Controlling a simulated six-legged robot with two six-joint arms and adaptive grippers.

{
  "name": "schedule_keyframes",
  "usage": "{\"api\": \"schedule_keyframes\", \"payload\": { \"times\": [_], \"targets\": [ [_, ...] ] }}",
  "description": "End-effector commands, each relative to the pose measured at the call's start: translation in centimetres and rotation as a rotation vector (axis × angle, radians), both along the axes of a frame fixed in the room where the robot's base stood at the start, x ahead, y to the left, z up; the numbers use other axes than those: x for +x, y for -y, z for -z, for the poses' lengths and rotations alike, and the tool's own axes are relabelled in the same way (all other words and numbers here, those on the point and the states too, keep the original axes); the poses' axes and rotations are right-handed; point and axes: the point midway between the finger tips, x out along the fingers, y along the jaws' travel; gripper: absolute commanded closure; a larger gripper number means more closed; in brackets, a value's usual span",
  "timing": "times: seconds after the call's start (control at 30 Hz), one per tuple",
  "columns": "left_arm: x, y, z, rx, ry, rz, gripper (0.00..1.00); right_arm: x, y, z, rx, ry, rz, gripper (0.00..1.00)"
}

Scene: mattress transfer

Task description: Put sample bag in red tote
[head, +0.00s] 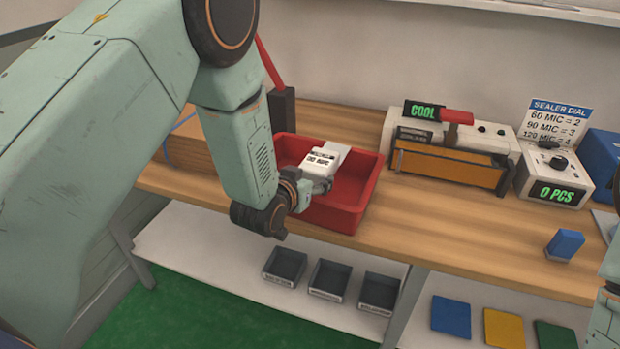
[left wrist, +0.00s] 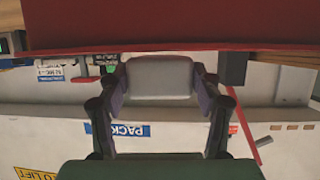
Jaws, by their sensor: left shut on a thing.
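The sample bag (head: 322,160) is a small white packet with a dark printed label. My left gripper (head: 309,184) is shut on it and holds it over the red tote. In the left wrist view the pale bag (left wrist: 160,77) sits between the two fingers of the left gripper (left wrist: 160,98). The red tote (head: 352,212) is an open tray on the wooden bench; its red wall also fills the top of the left wrist view (left wrist: 160,28). My left arm and gripper hide the tote's left part. Whether the bag touches the tote floor cannot be told. My right gripper does not show.
A sealer (head: 450,160) with a green "COOL" display stands right of the tote. A dial box (head: 553,180) reads "0 PCS". A blue block (head: 565,244) is near the bench's front edge. Cardboard (head: 187,150) lies left. Several small bins sit on the lower shelf (head: 215,253).

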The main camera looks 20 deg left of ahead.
Motion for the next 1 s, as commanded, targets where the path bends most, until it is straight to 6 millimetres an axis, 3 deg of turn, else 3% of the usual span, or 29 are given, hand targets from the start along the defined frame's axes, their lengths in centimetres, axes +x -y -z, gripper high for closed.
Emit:
{"api": "schedule_keyframes", "payload": {
  "times": [0.2, 0.23, 0.47, 0.8, 1.0],
  "targets": [
    [0.0, 0.0, 0.6, 0.0, 0.002, 0.0, 0.7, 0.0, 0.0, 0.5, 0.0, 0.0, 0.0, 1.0],
    [0.0, 0.0, 0.6, 0.0, 0.0, 0.0, 0.33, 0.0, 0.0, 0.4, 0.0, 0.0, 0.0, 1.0],
    [0.0, 0.0, 0.6, 0.0, 0.0, 0.0, 0.13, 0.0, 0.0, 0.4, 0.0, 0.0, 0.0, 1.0],
    [0.0, 0.0, 0.5, 0.0, 0.0, 0.0, 0.12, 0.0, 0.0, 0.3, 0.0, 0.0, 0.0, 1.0],
    [-0.4, 0.0, -0.7, 0.0, -0.002, 0.0, 0.12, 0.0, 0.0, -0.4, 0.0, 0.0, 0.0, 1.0]
  ]
}}
